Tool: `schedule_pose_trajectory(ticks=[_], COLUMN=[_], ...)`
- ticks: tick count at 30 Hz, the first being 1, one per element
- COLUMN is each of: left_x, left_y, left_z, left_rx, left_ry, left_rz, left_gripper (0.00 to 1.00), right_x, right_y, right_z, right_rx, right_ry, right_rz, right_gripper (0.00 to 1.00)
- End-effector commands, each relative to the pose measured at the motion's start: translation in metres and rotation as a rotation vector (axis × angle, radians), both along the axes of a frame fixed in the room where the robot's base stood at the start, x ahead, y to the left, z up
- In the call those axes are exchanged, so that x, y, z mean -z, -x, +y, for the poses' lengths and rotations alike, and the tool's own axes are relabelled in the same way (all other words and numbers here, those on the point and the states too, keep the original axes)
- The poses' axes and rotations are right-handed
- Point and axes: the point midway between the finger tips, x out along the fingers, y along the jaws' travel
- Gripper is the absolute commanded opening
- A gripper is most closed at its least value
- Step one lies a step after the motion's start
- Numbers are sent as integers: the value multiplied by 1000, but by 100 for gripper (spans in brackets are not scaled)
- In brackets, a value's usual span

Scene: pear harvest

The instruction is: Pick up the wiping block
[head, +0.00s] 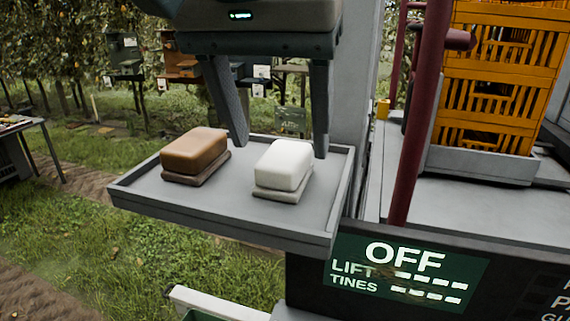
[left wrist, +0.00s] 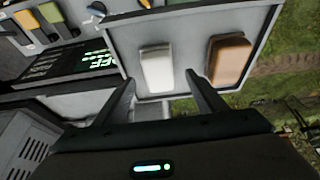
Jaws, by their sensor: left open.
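Two blocks lie side by side on a grey rimmed tray (head: 222,209). One is a white block (head: 284,163) on a thin grey-beige base. The other is a brown block (head: 195,151) on a darker base, to its left. In the left wrist view the white block (left wrist: 157,68) shows beyond and between the fingertips, and the brown block (left wrist: 229,60) is to the right. My left gripper (head: 279,146) is open and empty, fingers pointing down, over the far side of the tray behind the white block. It also shows in the left wrist view (left wrist: 158,78). My right gripper is not in view.
A green sign (head: 405,272) reading OFF, LIFT and TINES is below the tray at right. A dark red post (head: 419,110) and orange crates (head: 507,75) stand to the right. The tray has a raised rim. Grass lies left and below.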

Motion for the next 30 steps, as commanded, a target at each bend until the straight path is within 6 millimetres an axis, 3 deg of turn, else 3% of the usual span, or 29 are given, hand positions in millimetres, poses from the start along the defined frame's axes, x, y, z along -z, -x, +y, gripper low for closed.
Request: schedule_pose_trajectory(ticks=[7, 13, 28, 29, 30], left_x=[16, 37, 40, 40, 40], left_y=[-17, -25, -26, -26, -26], left_z=[-8, -10, -10, -10, -10], left_rx=[1, 1, 0, 0, 0], left_ry=[-2, -1, 1, 1, 1], left_rz=[2, 1, 0, 0, 0], left_gripper=[65, 65, 65, 62, 53], right_x=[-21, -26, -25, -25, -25], right_y=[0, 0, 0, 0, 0], right_z=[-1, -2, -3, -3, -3], right_rx=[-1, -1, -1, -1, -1], right_ry=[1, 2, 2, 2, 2], right_rz=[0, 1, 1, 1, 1], right_gripper=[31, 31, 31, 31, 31])
